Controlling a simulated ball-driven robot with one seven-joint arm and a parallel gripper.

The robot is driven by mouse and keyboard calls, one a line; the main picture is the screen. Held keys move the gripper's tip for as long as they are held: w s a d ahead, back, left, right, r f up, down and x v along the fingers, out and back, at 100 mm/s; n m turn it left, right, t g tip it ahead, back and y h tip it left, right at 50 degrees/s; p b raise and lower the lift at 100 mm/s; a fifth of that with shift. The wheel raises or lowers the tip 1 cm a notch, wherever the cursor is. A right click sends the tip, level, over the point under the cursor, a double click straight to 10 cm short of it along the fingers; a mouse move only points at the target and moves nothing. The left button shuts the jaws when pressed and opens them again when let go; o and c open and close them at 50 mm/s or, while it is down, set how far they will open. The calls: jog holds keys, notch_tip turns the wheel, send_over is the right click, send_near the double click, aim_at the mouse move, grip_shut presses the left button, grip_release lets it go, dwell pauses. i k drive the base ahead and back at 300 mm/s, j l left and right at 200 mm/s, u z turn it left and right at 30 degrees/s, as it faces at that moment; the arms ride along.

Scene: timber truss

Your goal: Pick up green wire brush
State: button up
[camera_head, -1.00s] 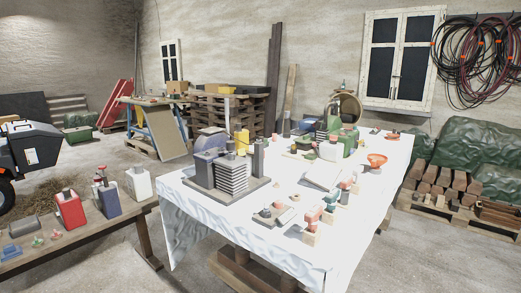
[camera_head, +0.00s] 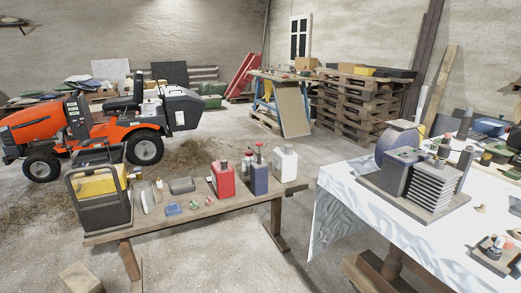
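I cannot make out a green wire brush for certain. Small green and reddish items (camera_head: 196,204) lie on the wooden bench (camera_head: 150,222), too small to identify. On the same bench stand a red canister (camera_head: 222,181), a dark blue canister (camera_head: 259,180) and a white canister (camera_head: 285,165). Small tools also lie on the white-covered table (camera_head: 345,215) at the right, cut off by the picture edge; one cluster (camera_head: 495,250) has a dark base and pinkish parts. My gripper is not in view.
An orange ride-on mower (camera_head: 110,128) stands at the left behind the bench. A machine with grey ribbed blocks (camera_head: 430,190) sits on the white table. Stacked pallets (camera_head: 350,105) stand at the back. A wood block (camera_head: 82,278) lies on the floor. Floor between bench and table is clear.

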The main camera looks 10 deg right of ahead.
aim_at(434, 148)
jog(key=i+j+u, duration=0.15)
jog(key=i+u, duration=0.15)
jog(key=i, duration=0.6)
jog(key=i+u, duration=0.3)
jog(key=i, duration=0.65)
jog(key=l, duration=0.1)
